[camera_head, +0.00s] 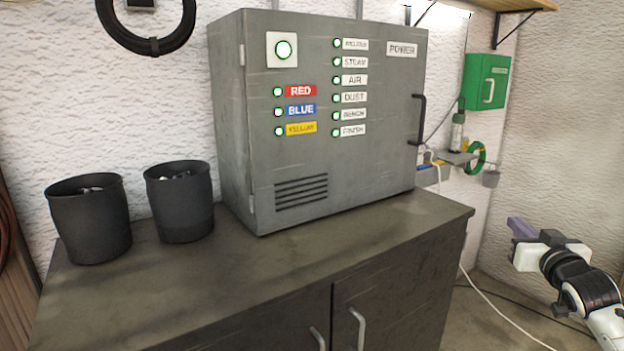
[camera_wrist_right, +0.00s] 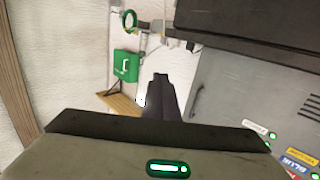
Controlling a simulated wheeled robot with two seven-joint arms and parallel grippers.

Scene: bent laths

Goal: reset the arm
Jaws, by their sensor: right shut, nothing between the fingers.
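My right arm comes in at the lower right of the head view, with its right gripper (camera_head: 522,228) raised in the free space to the right of the dark cabinet. The fingers are together and hold nothing. In the right wrist view the shut fingers (camera_wrist_right: 160,97) point away from the camera, apart from everything around them. My left gripper is not in view.
A grey control box (camera_head: 330,160) with lit green lamps stands on the dark cabinet (camera_head: 340,245), beside two black bins (camera_head: 90,225) (camera_head: 180,205). A green wall box (camera_head: 484,82) hangs at the right. The floor below my gripper shows cables (camera_head: 500,305).

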